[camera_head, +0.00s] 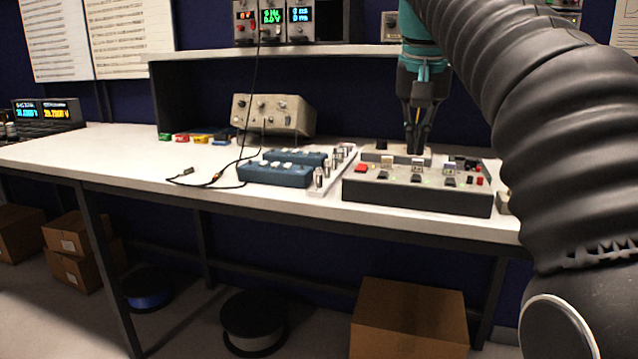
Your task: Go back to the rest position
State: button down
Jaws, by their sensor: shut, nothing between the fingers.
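My gripper (415,148) hangs from my dark, ribbed arm at the right of the view. It points down, with its fingers shut and nothing between them. Its tips are over the back part of a grey control box (416,198) with several switches and red buttons on the white workbench (130,160). I cannot tell whether the tips touch the box.
Left of the control box are a row of metal connectors (319,178), blue boxes (275,174) and a loose black cable (205,183). A beige instrument (273,116) stands behind. A shelf (330,50) with lit meters is above. The left bench top is mostly clear.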

jog(key=f, duration=0.4)
jog(key=f+n, duration=0.1)
jog(key=f, duration=0.4)
jog(key=f+n+t, duration=0.1)
jog(key=f, duration=0.3)
jog(key=shift+w+a+f+y, duration=0.3)
jog(key=shift+a, duration=0.05)
jog(key=s+d+f+n+t, duration=0.1)
jog(key=s+f, duration=1.7)
jog(key=s, duration=0.4)
jog(key=shift+d, duration=0.15)
